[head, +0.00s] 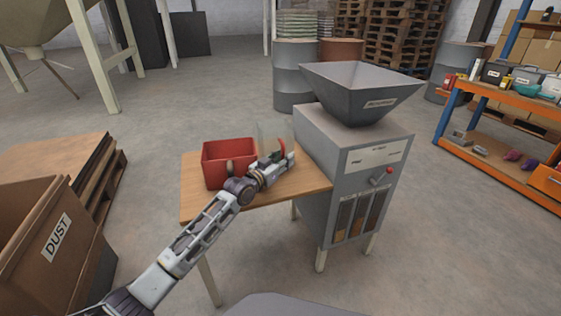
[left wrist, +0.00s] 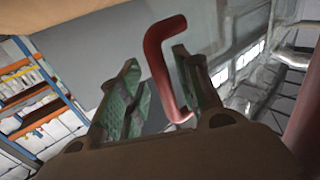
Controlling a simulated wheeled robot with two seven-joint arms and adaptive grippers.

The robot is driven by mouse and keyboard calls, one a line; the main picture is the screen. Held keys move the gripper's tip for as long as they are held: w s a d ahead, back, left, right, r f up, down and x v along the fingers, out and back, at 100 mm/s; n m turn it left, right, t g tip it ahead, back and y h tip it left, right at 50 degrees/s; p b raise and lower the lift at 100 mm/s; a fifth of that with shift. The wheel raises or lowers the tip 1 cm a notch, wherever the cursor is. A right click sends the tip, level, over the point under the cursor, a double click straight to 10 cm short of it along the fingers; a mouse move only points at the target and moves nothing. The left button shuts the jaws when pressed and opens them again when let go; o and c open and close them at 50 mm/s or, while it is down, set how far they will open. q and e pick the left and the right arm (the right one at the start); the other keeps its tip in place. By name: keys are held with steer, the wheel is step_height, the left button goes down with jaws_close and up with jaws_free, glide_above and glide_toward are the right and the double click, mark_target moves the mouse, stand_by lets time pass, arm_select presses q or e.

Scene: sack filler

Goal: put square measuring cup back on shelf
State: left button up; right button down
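The square measuring cup (head: 266,135) looks clear, with a red handle, and stands on the small wooden table beside the grey machine. My left gripper (head: 285,163) is low at the cup's near side and partly hides it. In the left wrist view, the red handle (left wrist: 158,72) stands between the two fingers of my left gripper (left wrist: 160,95). The fingers are apart, with a gap between the left finger and the handle. The handle looks close to the right finger; I cannot tell whether they touch. My right gripper is not in view.
A red bin (head: 226,160) stands on the wooden table (head: 305,183) left of the cup. The grey hopper machine (head: 350,150) stands close on the right. An orange and blue shelf (head: 490,100) with several items is at the far right. Cardboard boxes (head: 45,235) are at left.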

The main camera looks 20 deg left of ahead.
arm_select(q)
steer(key=shift+s+r, duration=0.1)
steer(key=shift+r, duration=0.05)
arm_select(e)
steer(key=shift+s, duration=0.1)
